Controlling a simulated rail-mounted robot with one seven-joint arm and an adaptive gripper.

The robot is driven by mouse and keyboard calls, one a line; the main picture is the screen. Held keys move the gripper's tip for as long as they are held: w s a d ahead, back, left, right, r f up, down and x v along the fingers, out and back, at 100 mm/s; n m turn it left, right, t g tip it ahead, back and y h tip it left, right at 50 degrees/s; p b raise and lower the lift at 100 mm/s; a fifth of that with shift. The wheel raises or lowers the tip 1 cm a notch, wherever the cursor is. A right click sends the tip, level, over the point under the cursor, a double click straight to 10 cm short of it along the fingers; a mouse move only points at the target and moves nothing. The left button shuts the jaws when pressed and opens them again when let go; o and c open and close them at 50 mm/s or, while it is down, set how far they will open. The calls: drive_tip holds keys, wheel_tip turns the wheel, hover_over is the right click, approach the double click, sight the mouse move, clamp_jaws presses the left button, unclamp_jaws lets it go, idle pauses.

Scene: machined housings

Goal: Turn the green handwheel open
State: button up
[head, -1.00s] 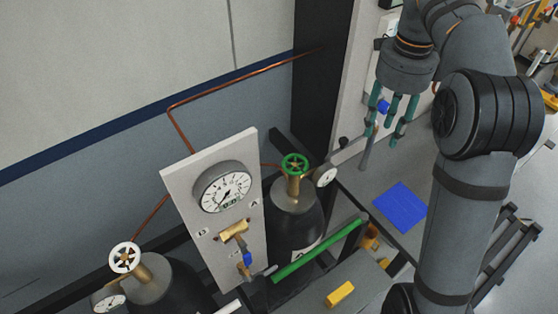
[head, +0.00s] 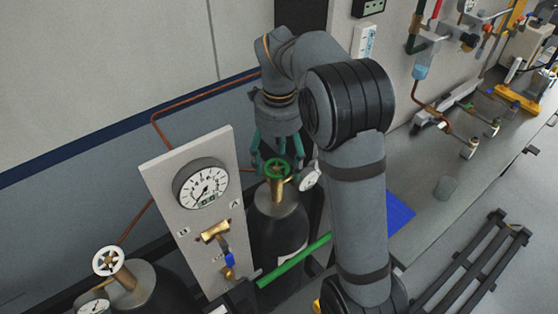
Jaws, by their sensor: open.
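The green handwheel (head: 277,171) sits on a brass valve on top of a dark gas cylinder (head: 278,225), in the middle of the head view. My gripper (head: 278,158) points down at the handwheel, with its teal fingers spread and nothing held between them. The fingers show to the left, to the right and behind the wheel; I cannot tell whether any touches it. A white handwheel (head: 108,261) sits on another cylinder at the lower left.
A panel (head: 160,180) with a large gauge (head: 201,184) and brass valve stands close left of the green wheel's cylinder. A small gauge (head: 310,176) is just right of the wheel. A green bar (head: 295,260) runs in front. A blue sheet (head: 400,212) lies to the right.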

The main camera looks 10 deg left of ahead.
drive_tip(key=shift+c, duration=1.4)
drive_tip(key=c, duration=0.7)
drive_tip(key=shift+c, duration=0.4)
